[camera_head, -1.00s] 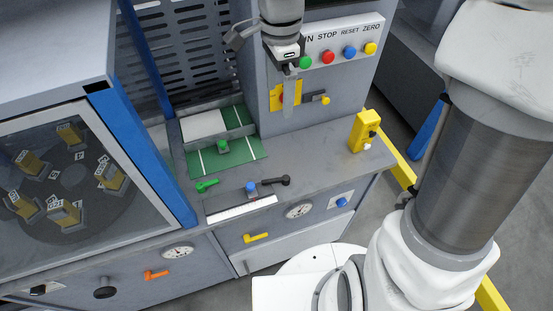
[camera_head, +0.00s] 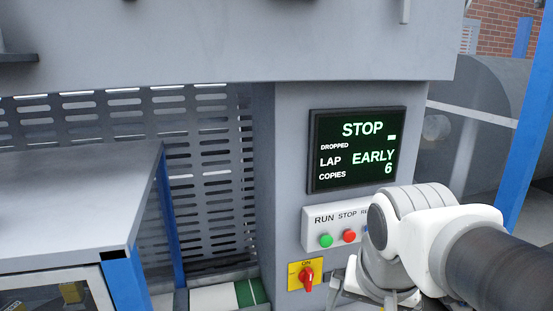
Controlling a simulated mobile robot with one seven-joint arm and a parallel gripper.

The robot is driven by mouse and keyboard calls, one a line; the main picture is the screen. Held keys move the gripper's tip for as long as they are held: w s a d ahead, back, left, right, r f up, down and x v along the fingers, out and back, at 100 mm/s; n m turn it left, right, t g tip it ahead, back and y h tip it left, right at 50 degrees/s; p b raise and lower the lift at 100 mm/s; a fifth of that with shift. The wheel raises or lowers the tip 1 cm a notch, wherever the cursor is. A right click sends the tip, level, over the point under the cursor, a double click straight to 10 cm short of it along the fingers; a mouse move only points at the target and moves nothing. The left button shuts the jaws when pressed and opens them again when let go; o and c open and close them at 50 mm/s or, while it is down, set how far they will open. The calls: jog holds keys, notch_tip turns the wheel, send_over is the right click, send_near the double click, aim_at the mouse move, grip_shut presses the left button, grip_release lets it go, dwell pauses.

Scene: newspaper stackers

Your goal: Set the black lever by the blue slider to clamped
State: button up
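The black lever and the blue slider are not in the current view; both lie below its lower edge. My gripper (camera_head: 345,288) is only partly seen at the bottom, just right of the red rotary switch, under my white wrist. Its fingertips are hidden or cut off, so I cannot tell whether it is open or shut.
A screen (camera_head: 355,147) reads STOP, LAP EARLY, COPIES 6. Below it is a button panel (camera_head: 318,218) with a green button (camera_head: 325,241) and a red button (camera_head: 349,236). A red switch on a yellow plate (camera_head: 293,277) sits lower. A grey cabinet (camera_head: 75,205) stands left.

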jog(key=s+n, duration=0.1)
jog(key=s+d+f+n+t, duration=0.1)
jog(key=s+n+b, duration=0.1)
jog(key=s, duration=0.1)
jog(key=shift+d+f+n, duration=0.25)
jog(key=shift+n, duration=0.15)
